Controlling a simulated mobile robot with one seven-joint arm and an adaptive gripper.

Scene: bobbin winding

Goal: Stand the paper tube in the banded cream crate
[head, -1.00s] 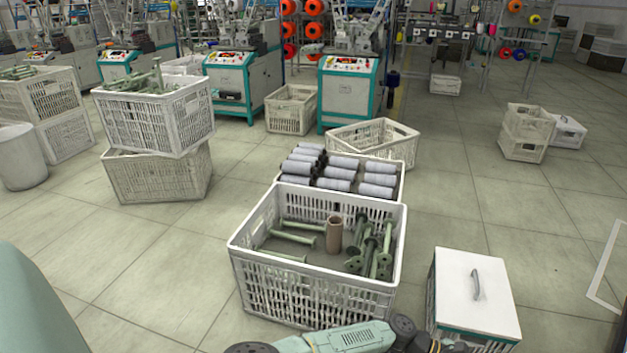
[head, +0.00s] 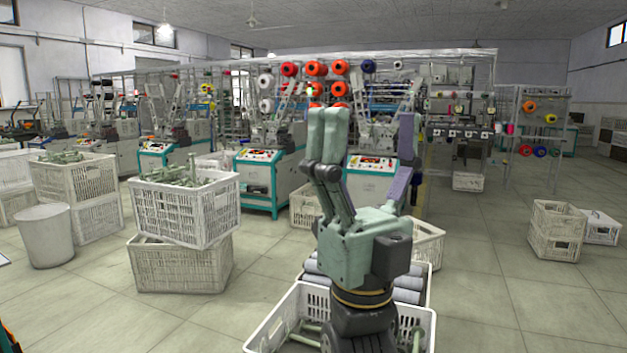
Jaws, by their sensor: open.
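My gripper (head: 367,118) is in the middle of the head view, fingers pointing up and spread apart, with nothing between them. Below it is the near cream crate (head: 272,328), partly cut off by the lower edge, with green bobbins (head: 303,335) inside. The brown paper tube is not visible now; a second ago it stood upright in this crate among the bobbins. My gripper and arm cover much of the crate. I cannot make out a band on any crate, so I cannot tell which is the banded one.
Grey wound spools (head: 407,296) lie in a crate just behind. Two stacked crates (head: 184,212) with green bobbins on top stand left, beside a white bin (head: 44,235). More stacked crates (head: 556,230) stand right. Winding machines (head: 268,170) line the back.

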